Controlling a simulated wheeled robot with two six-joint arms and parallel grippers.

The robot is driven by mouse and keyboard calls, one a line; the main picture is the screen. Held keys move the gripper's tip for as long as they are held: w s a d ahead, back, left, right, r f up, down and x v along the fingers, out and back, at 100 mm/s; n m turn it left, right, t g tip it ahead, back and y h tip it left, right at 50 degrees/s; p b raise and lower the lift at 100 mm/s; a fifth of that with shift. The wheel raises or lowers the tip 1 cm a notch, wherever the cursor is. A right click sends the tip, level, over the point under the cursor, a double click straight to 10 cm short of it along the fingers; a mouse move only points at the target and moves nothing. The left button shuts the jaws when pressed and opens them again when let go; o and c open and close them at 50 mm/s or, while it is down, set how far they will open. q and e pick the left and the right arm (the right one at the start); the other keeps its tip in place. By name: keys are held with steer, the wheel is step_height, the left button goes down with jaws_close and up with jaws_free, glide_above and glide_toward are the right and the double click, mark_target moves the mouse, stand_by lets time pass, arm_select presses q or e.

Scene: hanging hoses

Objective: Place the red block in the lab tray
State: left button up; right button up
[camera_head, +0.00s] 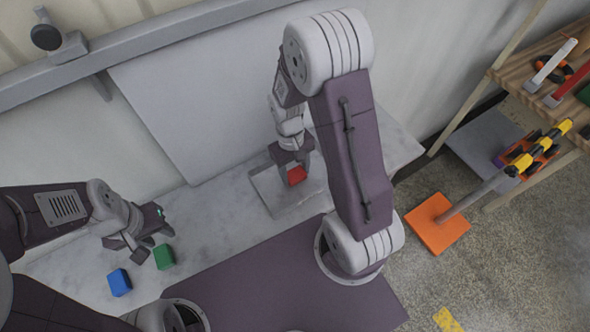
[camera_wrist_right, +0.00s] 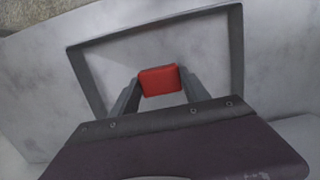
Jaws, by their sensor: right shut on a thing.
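The red block (camera_head: 297,175) is between the fingers of my right gripper (camera_head: 292,169) in the head view. It also shows in the right wrist view (camera_wrist_right: 159,80), with a finger touching each side. The right gripper is shut on it. The grey lab tray (camera_head: 283,211) lies on the counter under the right gripper, and its rim (camera_wrist_right: 237,50) frames the block in the wrist view. I cannot tell whether the block touches the tray floor. My left gripper (camera_head: 155,247) is at the left, fingers apart and empty, close to the green block.
A green block (camera_head: 164,257) and a blue block (camera_head: 119,282) lie on the pale counter (camera_head: 215,230) near the left gripper. A wooden shelf with tools (camera_head: 540,60) and an orange-based stand (camera_head: 437,224) are at the right. The counter between left blocks and tray is clear.

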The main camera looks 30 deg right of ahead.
steer(key=shift+s+f, duration=0.1)
steer(key=shift+f, duration=0.05)
steer(key=o, duration=1.4)
step_height(320, 180, up, 12)
steer(key=w, duration=0.2)
steer(key=shift+s+a+f+m+t+p, duration=0.15)
steer(key=shift+s+a+f+t, duration=0.2)
steer(key=shift+s+f+t, duration=0.45)
steer(key=shift+s+a+f+m+t+p, duration=0.15)
steer(key=shift+s+a+f, duration=0.35)
steer(key=shift+s, duration=0.7)
steer(key=shift+s+a+f+m+t, duration=0.25)
steer(key=shift+s+f+t, duration=0.4)
steer(key=shift+s, duration=0.35)
